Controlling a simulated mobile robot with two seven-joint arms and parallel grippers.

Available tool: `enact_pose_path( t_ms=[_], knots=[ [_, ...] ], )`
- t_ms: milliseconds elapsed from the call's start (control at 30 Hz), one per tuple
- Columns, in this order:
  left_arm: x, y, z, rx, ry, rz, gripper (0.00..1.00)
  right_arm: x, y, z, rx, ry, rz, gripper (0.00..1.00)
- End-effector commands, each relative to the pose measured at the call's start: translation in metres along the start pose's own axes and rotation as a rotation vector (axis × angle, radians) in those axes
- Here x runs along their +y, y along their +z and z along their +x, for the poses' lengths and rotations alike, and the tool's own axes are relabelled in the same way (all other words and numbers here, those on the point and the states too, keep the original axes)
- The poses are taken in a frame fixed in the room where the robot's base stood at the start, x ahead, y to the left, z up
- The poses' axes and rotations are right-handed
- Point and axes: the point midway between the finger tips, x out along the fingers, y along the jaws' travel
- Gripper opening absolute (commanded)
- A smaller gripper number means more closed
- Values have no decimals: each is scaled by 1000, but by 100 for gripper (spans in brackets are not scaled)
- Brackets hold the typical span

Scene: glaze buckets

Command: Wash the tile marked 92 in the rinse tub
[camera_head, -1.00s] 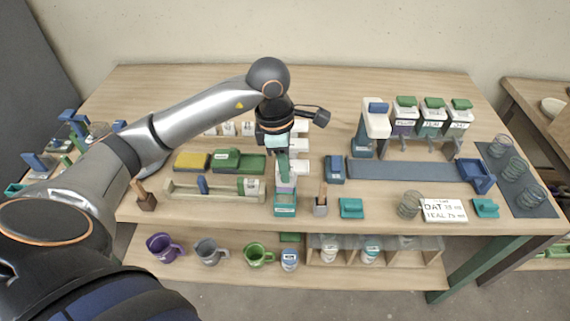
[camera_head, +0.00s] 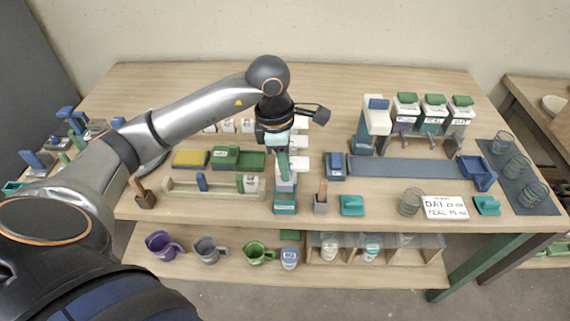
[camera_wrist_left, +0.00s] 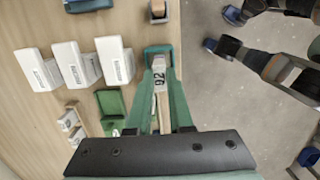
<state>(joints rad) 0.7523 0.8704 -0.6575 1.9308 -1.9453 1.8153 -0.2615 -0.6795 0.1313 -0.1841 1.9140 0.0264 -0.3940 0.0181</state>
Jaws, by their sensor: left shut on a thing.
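My left gripper (camera_head: 284,172) reaches down near the table's front edge. In the left wrist view its green fingers (camera_wrist_left: 161,112) are shut on a pale tile marked 92 (camera_wrist_left: 159,84). A teal container (camera_head: 285,207), which looks like the rinse tub, stands directly below the gripper; its teal rim (camera_wrist_left: 158,48) shows just past the tile's far end. The fingers hide much of the tile in the head view, and I cannot tell whether it is inside the container or above it. My right gripper is not identifiable.
White blocks (camera_wrist_left: 117,60) stand close behind the gripper. A wooden rack (camera_head: 215,193) and green tray (camera_head: 252,161) lie to the left. A brush holder (camera_head: 320,203) and teal block (camera_head: 352,206) stand to the right. Mugs (camera_head: 163,246) sit on the lower shelf.

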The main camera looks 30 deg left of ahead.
Motion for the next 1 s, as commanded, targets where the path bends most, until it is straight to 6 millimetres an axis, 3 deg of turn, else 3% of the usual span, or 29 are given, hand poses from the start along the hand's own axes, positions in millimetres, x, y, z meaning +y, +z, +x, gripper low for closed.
enact_pose_path(
  t_ms=[1000],
  knots=[
    [0, -6, 53, 0, 0, -1, 0, 3, 36, 33, 0, 0, 0, 50]
  ],
)
